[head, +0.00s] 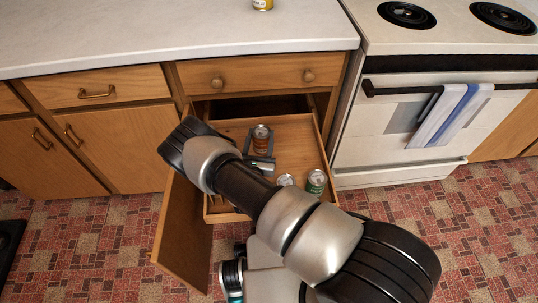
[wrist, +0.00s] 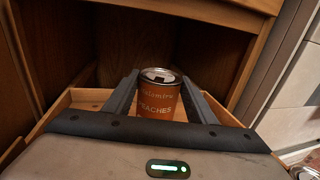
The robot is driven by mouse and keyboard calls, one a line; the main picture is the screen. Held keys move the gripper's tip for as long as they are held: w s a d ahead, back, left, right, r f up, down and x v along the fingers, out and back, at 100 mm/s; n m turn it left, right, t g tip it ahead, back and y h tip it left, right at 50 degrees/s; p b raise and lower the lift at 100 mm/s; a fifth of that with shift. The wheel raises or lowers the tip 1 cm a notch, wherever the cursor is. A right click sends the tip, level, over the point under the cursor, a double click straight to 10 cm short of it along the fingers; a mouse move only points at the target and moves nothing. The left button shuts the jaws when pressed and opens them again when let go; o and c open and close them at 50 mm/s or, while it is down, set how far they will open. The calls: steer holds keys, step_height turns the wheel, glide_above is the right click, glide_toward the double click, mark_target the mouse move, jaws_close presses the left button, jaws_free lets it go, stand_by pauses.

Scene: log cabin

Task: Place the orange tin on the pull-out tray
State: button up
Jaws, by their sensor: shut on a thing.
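The orange tin (head: 261,140) is upright over the back part of the wooden pull-out tray (head: 302,148). In the wrist view the tin (wrist: 158,100) reads "PEACHES" and stands between my two fingers. My gripper (head: 259,152) is shut on it; the gripper also shows in the wrist view (wrist: 158,88). The tray's rim (wrist: 85,95) shows behind and beside the tin. I cannot tell whether the tin's base touches the tray; the fingers and gripper body hide it.
A green can (head: 316,182) and another can (head: 286,180) are at the tray's front right. An open cabinet door (head: 183,235) stands left of the tray, the stove (head: 400,125) to the right. A yellow tin (head: 263,4) is on the countertop (head: 150,35). Bare tray shows right of the tin.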

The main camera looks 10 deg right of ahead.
mark_target(261, 152)
steer(key=shift+f+b, duration=1.1)
steer(key=shift+f, duration=2.4)
steer(key=shift+f, duration=0.15)
steer(key=o, duration=1.3)
steer(key=shift+s, duration=0.1)
